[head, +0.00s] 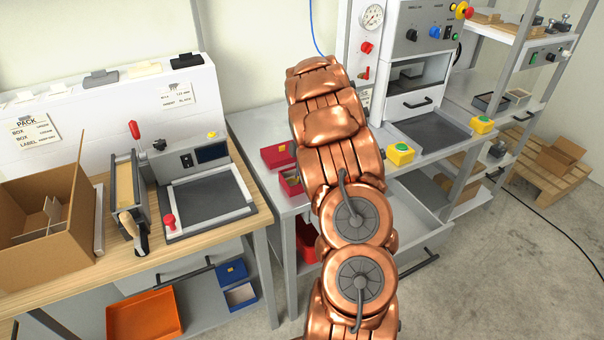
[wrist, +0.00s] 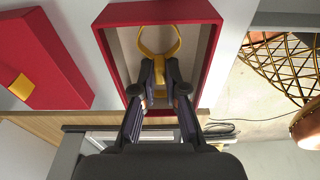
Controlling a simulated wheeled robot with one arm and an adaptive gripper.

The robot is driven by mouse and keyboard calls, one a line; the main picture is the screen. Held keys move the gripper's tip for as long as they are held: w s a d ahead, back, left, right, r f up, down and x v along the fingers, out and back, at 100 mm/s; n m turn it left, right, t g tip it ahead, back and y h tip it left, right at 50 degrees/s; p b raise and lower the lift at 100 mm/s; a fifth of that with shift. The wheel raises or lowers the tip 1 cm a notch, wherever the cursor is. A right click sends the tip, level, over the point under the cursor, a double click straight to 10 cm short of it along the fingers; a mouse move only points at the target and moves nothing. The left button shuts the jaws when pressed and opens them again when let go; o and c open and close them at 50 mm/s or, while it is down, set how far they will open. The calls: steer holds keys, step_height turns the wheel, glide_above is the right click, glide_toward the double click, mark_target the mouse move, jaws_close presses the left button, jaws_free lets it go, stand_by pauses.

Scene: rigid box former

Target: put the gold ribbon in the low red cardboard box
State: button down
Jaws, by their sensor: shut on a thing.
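The low red cardboard box (wrist: 155,12) is open in the wrist view, with a pale lining. It also shows in the head view (head: 288,186), partly behind my arm. The gold ribbon (wrist: 160,60) is a loop, seen over the inside of the box. My gripper (wrist: 160,84) is shut on the ribbon's near end, over the near part of the box. I cannot tell whether the ribbon touches the box floor. In the head view my arm hides the gripper.
A flat red piece with a gold patch (wrist: 35,55) lies left of the box. The left bench holds a brown carton (head: 75,215) and a grey sealing machine (head: 205,195). A press (head: 420,60) stands behind my arm. A gold wire basket (wrist: 285,65) shows at right.

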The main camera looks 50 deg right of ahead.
steer(key=c, duration=1.2)
jaws_free()
step_height(320, 180, up, 12)
steer(key=d+b, duration=0.1)
steer(key=b, duration=0.3)
steer(key=s+a+r+m, duration=0.1)
steer(key=a+r+m, duration=0.1)
steer(key=a, duration=0.4)
steer(key=s+a+r+m, duration=0.1)
steer(key=s+a+m, duration=0.1)
steer(key=a, duration=0.5)
steer(key=s+a+r+m+g, duration=0.1)
steer(key=s+a+m, duration=0.45)
steer(key=a, duration=0.75)
steer(key=s+a+f+m, duration=0.1)
steer(key=s+a+f, duration=0.1)
steer(key=s+a, duration=0.2)
steer(key=s+a+f+m+g+h, duration=0.1)
steer(key=s+a, duration=0.3)
steer(key=s, duration=0.6)
steer(key=s+a+f+m, duration=0.2)
steer(key=s+a, duration=0.2)
steer(key=s, duration=0.3)
steer(key=shift+s+a+f+m, duration=0.2)
steer(key=shift+s+f+m, duration=0.15)
